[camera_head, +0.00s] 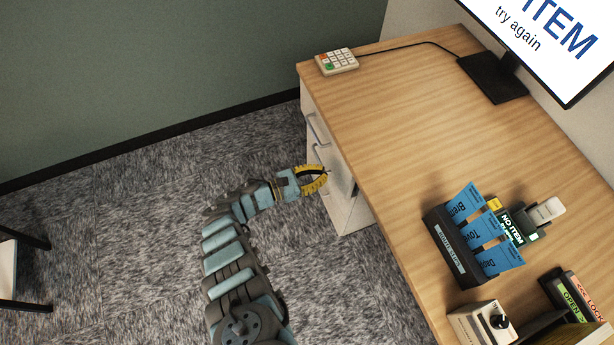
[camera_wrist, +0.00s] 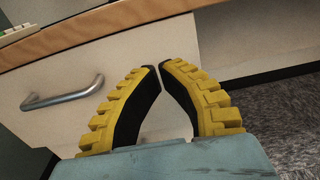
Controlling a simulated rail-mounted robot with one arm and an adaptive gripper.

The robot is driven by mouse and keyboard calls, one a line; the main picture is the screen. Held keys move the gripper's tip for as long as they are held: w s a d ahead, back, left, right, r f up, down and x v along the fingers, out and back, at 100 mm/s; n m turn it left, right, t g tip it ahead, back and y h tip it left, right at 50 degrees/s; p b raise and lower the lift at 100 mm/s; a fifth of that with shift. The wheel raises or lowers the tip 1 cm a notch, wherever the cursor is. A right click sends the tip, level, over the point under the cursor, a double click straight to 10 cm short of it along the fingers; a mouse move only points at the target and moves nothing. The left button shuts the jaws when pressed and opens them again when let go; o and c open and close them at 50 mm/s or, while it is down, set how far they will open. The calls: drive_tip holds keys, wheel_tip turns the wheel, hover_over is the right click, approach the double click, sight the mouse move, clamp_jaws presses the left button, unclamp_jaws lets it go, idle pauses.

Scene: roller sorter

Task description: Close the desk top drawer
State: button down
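The desk (camera_head: 400,110) has a pale drawer unit (camera_head: 347,212) under its left end. The top drawer's front (camera_head: 311,113) with its metal handle (camera_head: 318,129) is just below the desk top's edge. In the wrist view the pale drawer front (camera_wrist: 75,70) and a handle (camera_wrist: 62,94) lie close under the wooden edge. No open drawer interior shows, and I cannot tell whether the front is fully flush. My gripper (camera_head: 326,174) is in front of the drawer unit, its yellow fingers brought together at the tips and empty. It also shows in the wrist view (camera_wrist: 159,67). Contact with the front is unclear.
A keypad (camera_head: 337,61) sits at the desk's far left corner, and a monitor (camera_head: 545,40) stands at the back. A card holder (camera_head: 455,247) and a joystick box (camera_head: 482,323) are on the desk's near part. Carpet left of the desk is clear up to a dark-framed piece (camera_head: 22,270).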

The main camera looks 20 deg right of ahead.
sight(344, 167)
drive_tip(key=shift+w+d, duration=0.2)
drive_tip(key=shift+d, duration=2.55)
drive_tip(key=shift+d, duration=0.1)
drive_tip(key=shift+w+d+b, duration=0.1)
drive_tip(key=shift+d+b, duration=0.4)
drive_tip(key=shift+d, duration=1.05)
drive_tip(key=shift+a, duration=0.1)
drive_tip(key=s+a, duration=0.1)
drive_tip(key=a, duration=1.3)
